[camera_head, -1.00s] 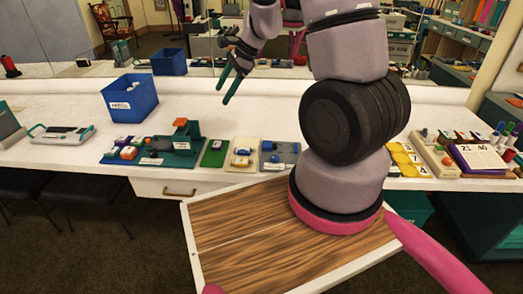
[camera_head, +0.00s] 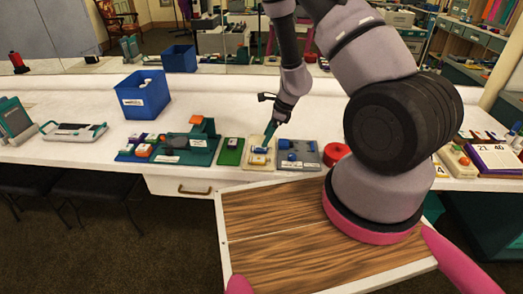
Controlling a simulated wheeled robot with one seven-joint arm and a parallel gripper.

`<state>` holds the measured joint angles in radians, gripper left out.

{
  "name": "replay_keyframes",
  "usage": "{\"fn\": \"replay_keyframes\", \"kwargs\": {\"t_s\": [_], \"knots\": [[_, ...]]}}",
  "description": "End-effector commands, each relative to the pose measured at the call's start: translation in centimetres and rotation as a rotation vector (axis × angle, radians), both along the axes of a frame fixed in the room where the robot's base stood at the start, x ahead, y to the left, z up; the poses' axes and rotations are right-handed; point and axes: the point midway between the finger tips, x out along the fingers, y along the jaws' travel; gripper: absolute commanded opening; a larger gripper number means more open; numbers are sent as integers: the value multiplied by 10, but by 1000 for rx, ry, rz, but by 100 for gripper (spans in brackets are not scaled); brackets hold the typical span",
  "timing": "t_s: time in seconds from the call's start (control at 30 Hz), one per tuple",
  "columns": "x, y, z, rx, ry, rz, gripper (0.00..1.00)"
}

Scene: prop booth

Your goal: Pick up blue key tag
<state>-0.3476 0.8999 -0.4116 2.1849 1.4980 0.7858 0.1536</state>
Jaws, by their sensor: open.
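My gripper (camera_head: 265,143) points down over a small beige tray (camera_head: 259,166) on the white counter. Its green fingers are at the tray's small items, and the gap between them is hard to make out. A small blue piece (camera_head: 259,150), perhaps the blue key tag, lies on this tray at the fingertips. It is partly hidden, and I cannot tell whether the fingers touch it. A grey tray (camera_head: 301,154) just to the right also bears small blue pieces, too small to identify.
A green pad (camera_head: 230,152) and a teal stand (camera_head: 196,146) lie left of the beige tray. A blue bin (camera_head: 142,93) stands further back left. A red round object (camera_head: 335,153) is by my arm. The counter's middle back is clear.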

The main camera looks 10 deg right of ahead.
Motion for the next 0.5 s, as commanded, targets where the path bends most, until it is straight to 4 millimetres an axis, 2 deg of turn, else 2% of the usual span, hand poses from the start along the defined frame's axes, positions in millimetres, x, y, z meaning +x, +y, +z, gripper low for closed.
{"fn": "replay_keyframes", "kwargs": {"t_s": [0.2, 0.33, 0.5], "knots": [[3, 8, -33, -1, 3, 3, 82], [5, 12, -44, -1, 2, 2, 82], [6, 13, -45, 0, 0, 2, 82]]}}
